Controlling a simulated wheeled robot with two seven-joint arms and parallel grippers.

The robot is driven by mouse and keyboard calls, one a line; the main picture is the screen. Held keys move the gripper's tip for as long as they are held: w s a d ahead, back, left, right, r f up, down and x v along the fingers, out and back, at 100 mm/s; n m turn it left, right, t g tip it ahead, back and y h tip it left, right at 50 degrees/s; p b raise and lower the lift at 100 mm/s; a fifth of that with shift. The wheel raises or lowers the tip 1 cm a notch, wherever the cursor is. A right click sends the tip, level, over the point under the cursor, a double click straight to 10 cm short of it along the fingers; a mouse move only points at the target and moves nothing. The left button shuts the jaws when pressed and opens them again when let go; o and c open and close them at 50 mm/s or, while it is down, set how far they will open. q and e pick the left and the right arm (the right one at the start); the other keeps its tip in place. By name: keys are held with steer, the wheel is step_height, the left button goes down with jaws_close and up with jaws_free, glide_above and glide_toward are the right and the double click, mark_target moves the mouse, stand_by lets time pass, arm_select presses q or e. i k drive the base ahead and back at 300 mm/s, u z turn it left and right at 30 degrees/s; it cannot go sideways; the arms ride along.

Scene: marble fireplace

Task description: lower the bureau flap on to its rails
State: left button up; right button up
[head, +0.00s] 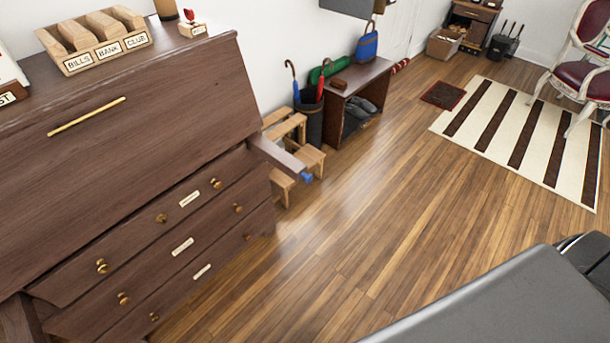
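The dark wooden bureau fills the left of the head view. Its sloping flap (90,155) is up and closed, with a long brass bar handle (87,116) near its upper part. A right rail (277,155) sticks out from the bureau's right front corner, below the flap; a small blue patch (307,177) shows at its end. At the lower left edge a dark wooden piece (18,320) juts forward, cut off by the frame; it looks like the left rail. Neither gripper shows in the view.
Three labelled drawers with brass knobs sit shut below the flap. A letter rack (95,45) stands on the bureau top. A wooden step stool (290,150), umbrella stand (309,115) and low bench (350,90) stand to the right. The wooden floor (370,220) in front is clear.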

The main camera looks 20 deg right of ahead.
mark_target(69, 177)
steer(key=k, duration=1.35)
steer(key=z, duration=0.75)
steer(key=i, duration=1.25)
steer(key=u, duration=0.4)
